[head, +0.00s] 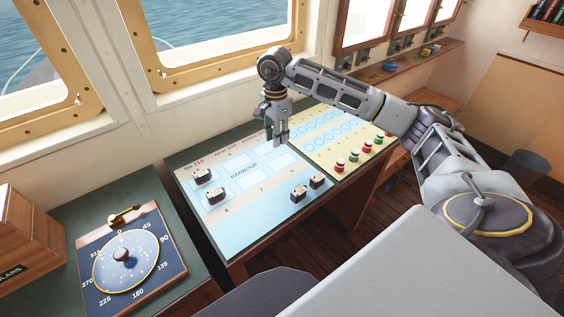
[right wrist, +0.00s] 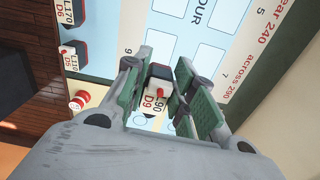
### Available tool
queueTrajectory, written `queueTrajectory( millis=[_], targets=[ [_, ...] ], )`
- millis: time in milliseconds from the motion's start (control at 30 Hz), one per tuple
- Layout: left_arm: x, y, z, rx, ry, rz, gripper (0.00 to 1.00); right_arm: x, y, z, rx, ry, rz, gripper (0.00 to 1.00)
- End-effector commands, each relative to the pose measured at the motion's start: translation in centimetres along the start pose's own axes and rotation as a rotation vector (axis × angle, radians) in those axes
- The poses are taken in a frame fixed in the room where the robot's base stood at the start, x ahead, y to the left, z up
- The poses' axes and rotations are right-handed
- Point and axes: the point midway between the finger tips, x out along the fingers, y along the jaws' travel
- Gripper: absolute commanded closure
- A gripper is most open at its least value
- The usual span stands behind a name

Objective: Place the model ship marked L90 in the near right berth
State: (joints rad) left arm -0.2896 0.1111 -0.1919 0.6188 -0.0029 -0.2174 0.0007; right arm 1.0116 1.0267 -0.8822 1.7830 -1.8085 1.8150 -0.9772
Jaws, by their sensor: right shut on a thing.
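My right gripper (head: 281,136) is shut on a small model ship marked L90 D9 (right wrist: 160,88), a white block with a red and dark top, held between green-padded fingers in the right wrist view. In the head view the ship is mostly hidden by the fingers. The gripper is over the far right part of the light blue harbour board (head: 235,232), which has pale rectangular berths (head: 248,179). I cannot tell the height of the ship above the board. My left gripper is not in view.
Two ships sit at the board's left (head: 203,177) and two at its right (head: 298,193); the right wrist view shows ships marked L170 D6 (right wrist: 68,14) and D6 (right wrist: 72,55). Red and green pieces (head: 340,165) stand on the yellow chart. A dial (head: 122,262) lies left.

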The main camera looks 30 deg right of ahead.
Motion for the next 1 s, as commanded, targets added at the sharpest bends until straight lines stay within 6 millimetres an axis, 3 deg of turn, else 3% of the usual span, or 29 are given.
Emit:
queueTrajectory(
  millis=[667, 1000],
  targets=[
    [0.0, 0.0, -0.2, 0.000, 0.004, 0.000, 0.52, 0.2, 0.1, -0.1, -0.044, 0.000, 0.001, 0.94],
    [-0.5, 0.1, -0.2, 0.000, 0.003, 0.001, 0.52, 3.8, 0.1, -0.1, -0.043, 0.001, 0.004, 0.94]
  ],
)
